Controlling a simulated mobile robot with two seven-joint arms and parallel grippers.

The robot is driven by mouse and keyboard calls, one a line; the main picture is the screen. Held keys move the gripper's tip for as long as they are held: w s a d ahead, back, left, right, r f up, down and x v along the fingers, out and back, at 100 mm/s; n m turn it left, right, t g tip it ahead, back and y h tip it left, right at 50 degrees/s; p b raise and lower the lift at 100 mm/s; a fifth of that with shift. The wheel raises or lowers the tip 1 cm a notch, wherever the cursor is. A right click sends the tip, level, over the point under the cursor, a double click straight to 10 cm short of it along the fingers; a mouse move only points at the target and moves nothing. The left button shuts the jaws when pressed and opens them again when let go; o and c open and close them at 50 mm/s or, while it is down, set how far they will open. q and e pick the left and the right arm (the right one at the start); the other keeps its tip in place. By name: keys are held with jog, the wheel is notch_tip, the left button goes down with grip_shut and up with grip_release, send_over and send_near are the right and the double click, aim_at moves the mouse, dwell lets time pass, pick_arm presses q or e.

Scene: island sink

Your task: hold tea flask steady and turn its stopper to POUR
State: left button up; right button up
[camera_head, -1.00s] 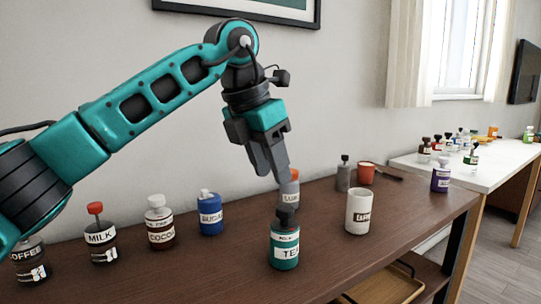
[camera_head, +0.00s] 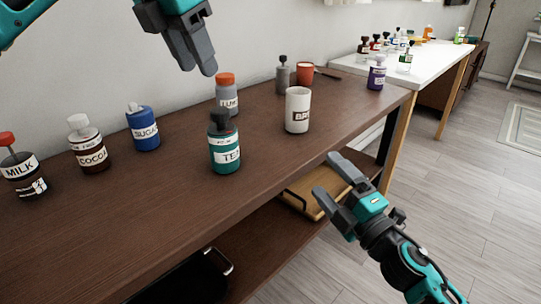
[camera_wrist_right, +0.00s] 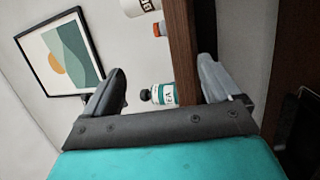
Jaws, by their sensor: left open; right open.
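The tea flask (camera_head: 225,155) is a green bottle with a white TEA label and a black stopper (camera_head: 220,121). It stands upright near the front edge of the brown table. It also shows sideways between the fingers in the right wrist view (camera_wrist_right: 165,95), some distance off. My left gripper (camera_head: 201,66) hangs above and behind the flask, to its left, empty. My right gripper (camera_head: 333,179) is open and empty, to the right of the flask, in front of the table edge. The stopper's setting is too small to read.
Milk (camera_head: 24,177), cocoa (camera_head: 89,147) and sugar (camera_head: 143,130) bottles stand left of the flask. An orange-capped bottle (camera_head: 227,96) is close behind it. A white mug (camera_head: 297,112) stands to its right. A wooden tray (camera_head: 310,190) lies on the lower shelf (camera_head: 262,236).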

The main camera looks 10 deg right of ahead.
jog(key=w+r+n+g+y, duration=0.35)
jog(key=r+n, duration=0.25)
jog(key=n, duration=0.6)
jog(key=n+g+y, duration=0.2)
jog(key=n+g, duration=0.1)
jog(key=n, duration=0.8)
send_near(217, 136)
notch_tip(217, 136, down, 2)
jog(key=w+d, duration=0.2)
jog(key=shift+n+t, duration=0.25)
jog(key=shift+n, duration=0.05)
jog(key=x, duration=1.3)
jog(key=shift+s+a+f, duration=0.1)
jog(key=shift+s+f, duration=0.1)
jog(key=shift+c, duration=0.5)
jog(key=c, duration=1)
jog(key=shift+c, duration=0.2)
